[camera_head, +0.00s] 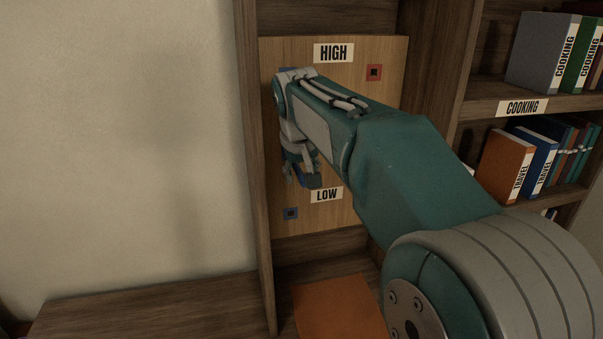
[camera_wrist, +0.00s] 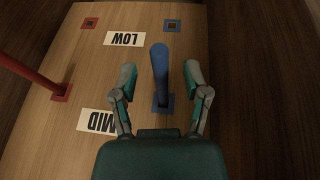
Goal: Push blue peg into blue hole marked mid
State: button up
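The blue peg (camera_wrist: 160,72) stands out from the board in the wrist view, its base at the blue-framed hole (camera_wrist: 170,108) level with the MID label (camera_wrist: 96,122). Much of its length is outside. My gripper (camera_wrist: 160,76) is open, one finger on each side of the peg, with visible gaps to both. In the head view my gripper (camera_head: 302,178) is in front of the board, above and left of the LOW label (camera_head: 326,195); my arm hides the middle row there.
A red peg (camera_wrist: 28,74) sticks out of a red-framed hole (camera_wrist: 62,91) in the same row. The low row has a blue hole (camera_wrist: 172,26) and a red hole (camera_wrist: 90,22). The board (camera_head: 330,220) sits inside a wooden shelf frame (camera_head: 262,200). Books (camera_head: 505,165) fill shelves at right.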

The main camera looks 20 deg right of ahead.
jog(key=shift+r, duration=0.1)
jog(key=v, duration=1.1)
jog(key=shift+r, duration=0.3)
jog(key=shift+s+a, duration=0.1)
jog(key=shift+s, duration=0.05)
